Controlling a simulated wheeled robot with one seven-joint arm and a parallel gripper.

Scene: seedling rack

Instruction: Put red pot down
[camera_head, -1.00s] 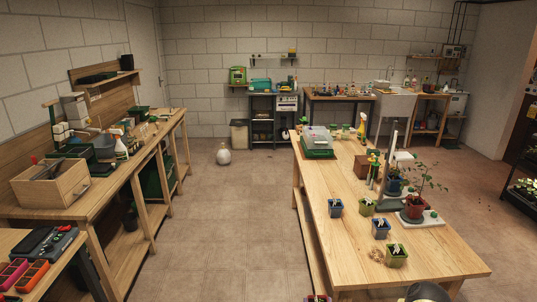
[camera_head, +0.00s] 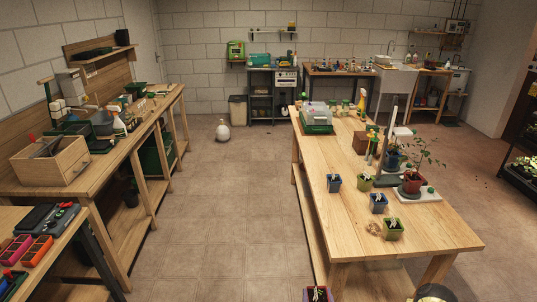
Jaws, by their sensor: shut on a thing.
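A small red pot (camera_head: 318,295) with dark soil and a pale seedling or label shows at the bottom edge, in front of the bench's near end. Its lower part is cut off, and what bears it is hidden. I cannot make out my gripper or its fingers in this view. A rounded grey part of my own arm shows at the bottom right. The wooden bench (camera_head: 345,215) carries small blue pots (camera_head: 378,203) and green pots (camera_head: 392,230) near its front.
A larger reddish pot (camera_head: 412,184) with a tall plant stands on a pale board at the bench's right. A lidded green tray (camera_head: 317,127) stands farther back. The bench's front left top is bare. A workbench (camera_head: 100,165) runs along the left, with open floor between.

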